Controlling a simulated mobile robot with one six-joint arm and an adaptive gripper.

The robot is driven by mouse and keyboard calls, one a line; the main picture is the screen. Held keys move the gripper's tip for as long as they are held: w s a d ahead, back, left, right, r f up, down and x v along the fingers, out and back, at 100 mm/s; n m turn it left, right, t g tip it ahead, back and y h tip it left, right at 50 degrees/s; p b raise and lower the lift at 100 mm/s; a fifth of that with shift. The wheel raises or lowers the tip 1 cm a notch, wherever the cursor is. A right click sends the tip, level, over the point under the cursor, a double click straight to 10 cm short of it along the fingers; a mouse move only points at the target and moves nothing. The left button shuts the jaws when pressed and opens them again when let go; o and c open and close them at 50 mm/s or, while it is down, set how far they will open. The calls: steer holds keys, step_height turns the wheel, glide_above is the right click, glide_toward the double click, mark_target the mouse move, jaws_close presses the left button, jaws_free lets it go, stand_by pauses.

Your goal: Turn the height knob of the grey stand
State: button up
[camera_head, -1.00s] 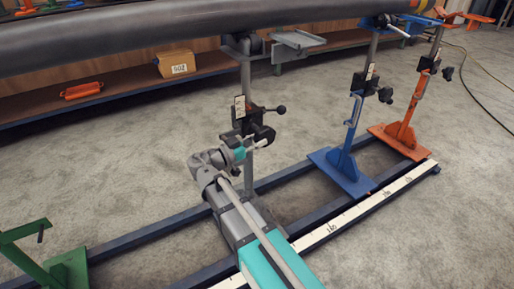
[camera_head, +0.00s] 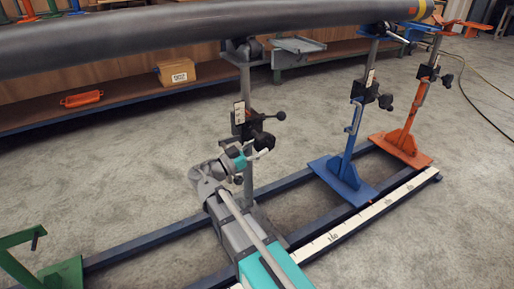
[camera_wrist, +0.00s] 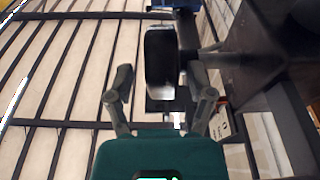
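The grey stand (camera_head: 246,85) is an upright post under the big grey pipe (camera_head: 180,32), with a black clamp block partway up. Its black height knob (camera_head: 263,139) sticks out from the block, and a ball-ended lever (camera_head: 279,116) sits just above it. My gripper (camera_head: 262,152) is close to the knob, just below it in the head view. In the wrist view a black knob (camera_wrist: 162,58) stands ahead of and between the two fingers of my gripper (camera_wrist: 161,84). The fingers are apart, with visible gaps on both sides of it. Whether they touch it is unclear.
A blue stand (camera_head: 345,165) and an orange stand (camera_head: 405,140) stand to the right, a green stand (camera_head: 58,275) at lower left. Dark floor rails (camera_head: 140,245) and a white ruler (camera_head: 350,226) run beneath.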

steer(key=shift+a+r+g+y+p, duration=0.1)
steer(key=shift+r+g+y+p, duration=0.35)
steer(key=shift+p, duration=0.75)
steer(key=shift+p, duration=0.35)
